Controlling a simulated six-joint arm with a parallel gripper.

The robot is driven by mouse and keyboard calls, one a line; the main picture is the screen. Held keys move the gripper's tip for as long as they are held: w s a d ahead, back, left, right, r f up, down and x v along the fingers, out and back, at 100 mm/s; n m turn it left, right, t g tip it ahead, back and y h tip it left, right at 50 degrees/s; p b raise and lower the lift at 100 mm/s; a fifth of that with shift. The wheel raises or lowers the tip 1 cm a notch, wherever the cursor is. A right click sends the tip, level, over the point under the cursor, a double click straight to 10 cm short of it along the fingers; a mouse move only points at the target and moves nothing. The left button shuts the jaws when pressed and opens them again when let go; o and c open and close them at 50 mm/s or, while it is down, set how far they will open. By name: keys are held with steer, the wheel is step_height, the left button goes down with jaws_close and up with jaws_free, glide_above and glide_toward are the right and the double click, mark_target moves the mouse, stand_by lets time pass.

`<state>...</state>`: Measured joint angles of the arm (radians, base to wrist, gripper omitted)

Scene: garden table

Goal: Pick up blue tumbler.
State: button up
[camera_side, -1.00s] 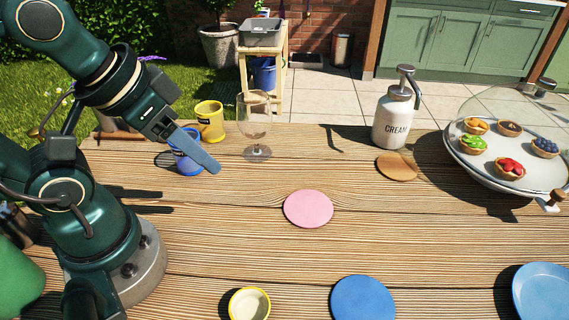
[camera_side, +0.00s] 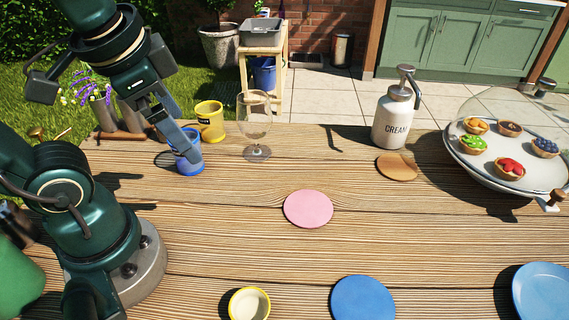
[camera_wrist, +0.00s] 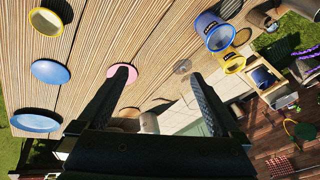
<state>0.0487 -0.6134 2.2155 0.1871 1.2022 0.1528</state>
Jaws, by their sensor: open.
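The blue tumbler (camera_side: 189,169) stands upright at the back left of the wooden table in the side view. In the wrist view the blue tumbler (camera_wrist: 214,33) is at the upper right, beyond the tip of the right finger and outside the gap between the fingers. My gripper (camera_side: 186,148) points steeply down and overlaps the tumbler in the side view, hiding part of it. Whether they touch I cannot tell. In the wrist view my gripper (camera_wrist: 160,77) has its two fingers wide apart with nothing held between them.
A yellow tumbler (camera_side: 210,122) stands just behind the blue one. A clear stemmed glass (camera_side: 257,153) is close on the right. A cream dispenser (camera_side: 391,120) and domed pastry stand (camera_side: 475,172) are farther right. A pink disc (camera_side: 308,209) lies mid-table, with open wood around it.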

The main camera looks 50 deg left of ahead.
steer(key=a+f+m+g+y, duration=0.2)
steer(key=a+m+y, duration=0.1)
steer(key=a+m, duration=0.15)
step_height(320, 180, up, 4)
steer(key=m+y, duration=0.8)
steer(key=m, duration=0.4)
glide_above(194, 171)
steer(key=shift+y, duration=0.3)
steer(key=f, duration=1.7)
steer(key=shift+w+a, duration=0.15)
steer(key=shift+a, duration=0.15)
steer(key=shift+x, duration=2.55)
steer(key=c, duration=1.2)
steer(key=shift+c, duration=0.2)
